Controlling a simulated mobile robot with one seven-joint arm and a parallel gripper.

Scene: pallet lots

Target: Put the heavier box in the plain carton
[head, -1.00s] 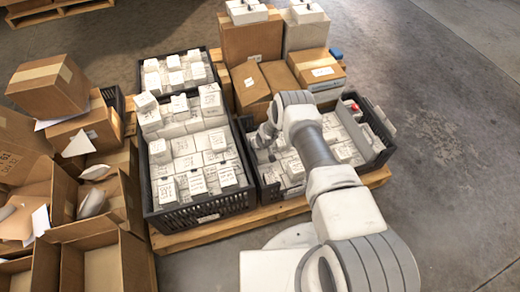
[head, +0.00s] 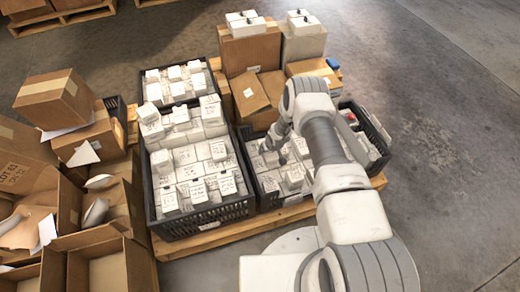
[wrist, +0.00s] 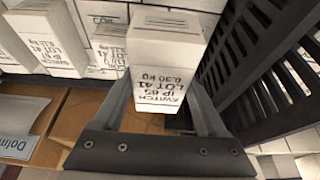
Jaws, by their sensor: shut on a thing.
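My gripper (wrist: 163,105) is shut on a white box (wrist: 165,65) whose upside-down print reads about "SWITCH IP 65 LOT 41 0.30 kg". In the head view my gripper (head: 274,146) is over the right black crate (head: 270,203), partly hidden by my arm. Another white box (wrist: 45,40), also marked LOT 41, lies to the left in the wrist view; its weight is not readable. Open brown cartons stand at the left: one at the front (head: 108,268) shows no print, and one behind (head: 25,172) bears lot print. I cannot tell which is the plain carton.
The left black crate (head: 205,219) holds many white boxes, and a smaller crate (head: 144,84) stands behind it. Closed brown cartons (head: 250,55) stand on the pallet behind the right crate. A slatted black crate wall (wrist: 260,60) is close right of the held box. Floor at right is clear.

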